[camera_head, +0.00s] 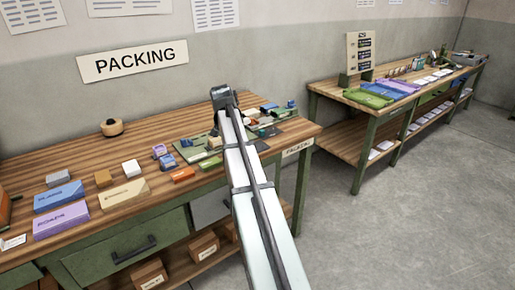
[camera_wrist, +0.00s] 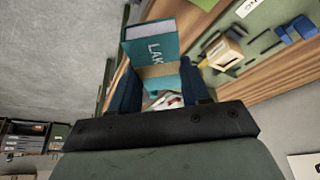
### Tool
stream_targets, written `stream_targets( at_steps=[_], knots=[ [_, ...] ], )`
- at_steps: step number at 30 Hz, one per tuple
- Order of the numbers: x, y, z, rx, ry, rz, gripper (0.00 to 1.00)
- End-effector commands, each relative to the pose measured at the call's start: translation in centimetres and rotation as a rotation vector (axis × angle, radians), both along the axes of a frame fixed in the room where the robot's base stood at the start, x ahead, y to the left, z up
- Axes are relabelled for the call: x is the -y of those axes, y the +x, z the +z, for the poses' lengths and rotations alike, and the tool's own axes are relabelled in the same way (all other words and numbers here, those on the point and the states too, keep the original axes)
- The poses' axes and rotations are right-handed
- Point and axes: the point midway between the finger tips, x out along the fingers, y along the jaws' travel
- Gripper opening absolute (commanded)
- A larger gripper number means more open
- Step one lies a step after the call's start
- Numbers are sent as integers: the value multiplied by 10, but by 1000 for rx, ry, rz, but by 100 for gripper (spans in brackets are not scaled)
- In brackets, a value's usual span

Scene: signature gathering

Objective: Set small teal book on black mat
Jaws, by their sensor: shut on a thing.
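A small teal book (camera_wrist: 152,42) with white letters "LAK" on its cover is held between the two dark fingers of my gripper (camera_wrist: 158,84) in the wrist view. A tan band crosses the book near the fingers. In the head view my gripper (camera_head: 214,128) is over the far right part of the packing table, mostly hidden by my arm, and I cannot make out the book there.
The wooden packing table (camera_head: 140,142) carries a blue box (camera_head: 58,195), a purple box (camera_head: 61,219), a tan box (camera_head: 124,194) and an orange block (camera_head: 183,174). A second table (camera_head: 395,100) with flat books stands at the right, beyond a floor gap.

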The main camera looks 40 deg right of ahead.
Motion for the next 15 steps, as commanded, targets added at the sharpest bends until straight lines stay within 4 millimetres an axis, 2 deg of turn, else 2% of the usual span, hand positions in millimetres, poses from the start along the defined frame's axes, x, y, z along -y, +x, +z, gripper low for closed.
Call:
stream_targets(
  at_steps=[1,3,9,12,15],
  knots=[
    [28,11,1,-2,1,-56,17],
    [58,18,-1,-4,3,-137,17],
    [133,39,-2,-5,3,-407,17],
    [148,43,-2,-4,-1,-521,17],
    [155,45,-1,-1,-4,-603,17]
  ],
)
